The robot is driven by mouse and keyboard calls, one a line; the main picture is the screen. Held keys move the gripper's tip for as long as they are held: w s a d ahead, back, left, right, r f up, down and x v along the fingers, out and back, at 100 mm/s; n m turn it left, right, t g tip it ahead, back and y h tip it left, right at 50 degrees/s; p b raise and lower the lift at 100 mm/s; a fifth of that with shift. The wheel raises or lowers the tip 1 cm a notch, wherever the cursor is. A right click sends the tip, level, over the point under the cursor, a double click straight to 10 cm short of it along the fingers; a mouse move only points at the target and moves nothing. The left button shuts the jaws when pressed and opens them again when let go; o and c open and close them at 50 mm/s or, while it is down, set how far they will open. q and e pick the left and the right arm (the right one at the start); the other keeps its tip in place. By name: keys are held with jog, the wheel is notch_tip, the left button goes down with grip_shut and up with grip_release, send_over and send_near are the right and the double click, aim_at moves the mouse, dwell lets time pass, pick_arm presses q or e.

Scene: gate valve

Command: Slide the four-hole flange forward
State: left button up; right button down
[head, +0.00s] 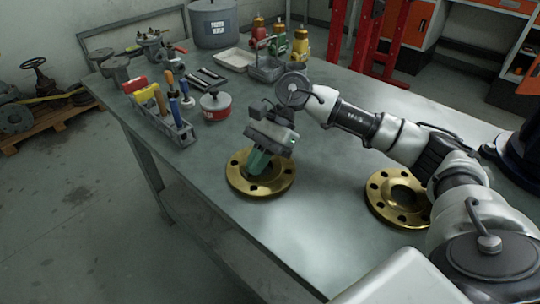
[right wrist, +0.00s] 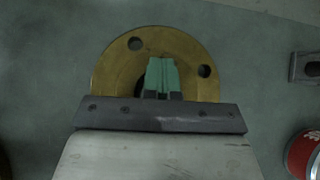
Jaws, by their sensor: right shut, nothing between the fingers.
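A brass flange (head: 275,186) lies flat on the grey workbench, left of the middle in the head view. Two of its bolt holes show in the right wrist view, where the flange (right wrist: 112,72) is partly hidden by my gripper body. My right gripper (head: 257,164) points down at this flange's centre, its green fingers together and empty. In the right wrist view the fingers (right wrist: 161,73) overlap the dark centre bore; I cannot tell how deep they reach. A second brass flange (head: 379,200), with several holes, lies to the right, partly behind my right arm. My left gripper is out of view.
A red pot (head: 215,106) and a grey tool holder (head: 172,126) stand beyond the near flange. Trays (head: 234,60) and bottles (head: 301,44) are at the back. Bench surface between the flanges is clear. The bench's left edge (head: 190,207) is close to the near flange.

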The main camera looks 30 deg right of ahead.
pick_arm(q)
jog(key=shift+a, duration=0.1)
pick_arm(e)
jog(key=shift+s+a+f, duration=0.2)
jog(key=shift+a+f, duration=0.15)
jog(key=shift+f, duration=0.05)
jog(key=shift+d+r, duration=0.1)
jog(key=v, duration=1)
jog(key=shift+w+r, duration=0.15)
jog(key=shift+w, duration=0.05)
jog(key=shift+w+d+r, duration=0.1)
jog(key=shift+d+r, duration=0.2)
jog(key=shift+r, duration=0.1)
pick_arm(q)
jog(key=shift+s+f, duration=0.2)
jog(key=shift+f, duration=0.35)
